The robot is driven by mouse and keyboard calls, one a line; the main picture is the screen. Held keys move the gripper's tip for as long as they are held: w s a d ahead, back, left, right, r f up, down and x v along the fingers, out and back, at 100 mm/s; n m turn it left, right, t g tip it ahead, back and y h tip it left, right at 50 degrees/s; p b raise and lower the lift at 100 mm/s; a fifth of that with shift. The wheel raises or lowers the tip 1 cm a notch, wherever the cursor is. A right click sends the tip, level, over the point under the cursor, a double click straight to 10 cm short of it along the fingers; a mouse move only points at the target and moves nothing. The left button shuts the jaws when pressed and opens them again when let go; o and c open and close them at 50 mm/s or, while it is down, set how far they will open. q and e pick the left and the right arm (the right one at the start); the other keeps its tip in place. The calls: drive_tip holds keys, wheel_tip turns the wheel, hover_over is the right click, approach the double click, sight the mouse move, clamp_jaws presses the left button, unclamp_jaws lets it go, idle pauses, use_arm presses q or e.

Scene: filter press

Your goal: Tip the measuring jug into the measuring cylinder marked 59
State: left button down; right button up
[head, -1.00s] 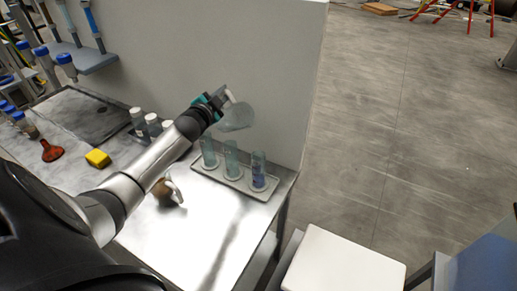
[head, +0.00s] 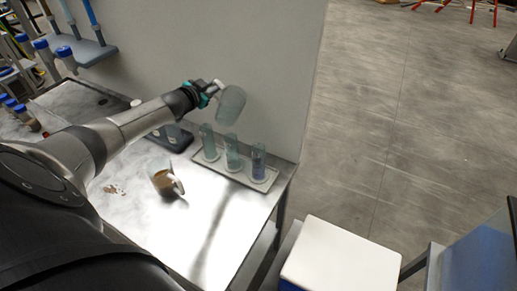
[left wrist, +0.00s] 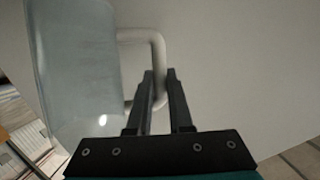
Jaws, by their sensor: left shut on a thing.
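My left gripper (head: 213,91) is shut on the handle of a translucent grey measuring jug (head: 231,105) and holds it in the air above the row of cylinders. In the left wrist view, the fingers (left wrist: 160,87) close on the pale handle, and the jug's wall (left wrist: 78,60) fills the left side. The jug leans in the head view; its contents cannot be made out. Three measuring cylinders stand upright below: left (head: 208,142), middle (head: 232,153) and right (head: 258,163), the right one with bluish contents. Their markings are not legible. My right gripper is not in view.
A light tray (head: 263,184) holds the cylinders near the table's right edge. Another jug (head: 162,183) with brown contents stands on the steel table (head: 190,240), in front and to the left. A grey wall (head: 285,85) rises behind the cylinders.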

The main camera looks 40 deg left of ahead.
use_arm(q)
drive_tip(key=shift+w+a+f+n+b, duration=0.15)
drive_tip(key=shift+a+n+b, duration=0.25)
drive_tip(key=shift+a+b, duration=0.2)
drive_tip(key=shift+a+f+n+h+b, duration=0.2)
drive_tip(key=shift+f+n+h+b, duration=0.3)
drive_tip(key=shift+b, duration=0.4)
drive_tip(key=shift+w+a+f+n+g+h+b, duration=0.15)
drive_tip(key=shift+a+f+n+h+b, duration=0.1)
drive_tip(key=shift+f+b, duration=0.4)
drive_tip(key=shift+w+a+f+n+g+h+b, duration=0.15)
drive_tip(key=shift+f+n+h+b, duration=0.1)
drive_tip(key=shift+f+b, duration=0.35)
drive_tip(key=shift+a+f+n+h+b, duration=0.15)
drive_tip(key=shift+f+n+h+b, duration=0.15)
drive_tip(key=shift+f+b, duration=0.45)
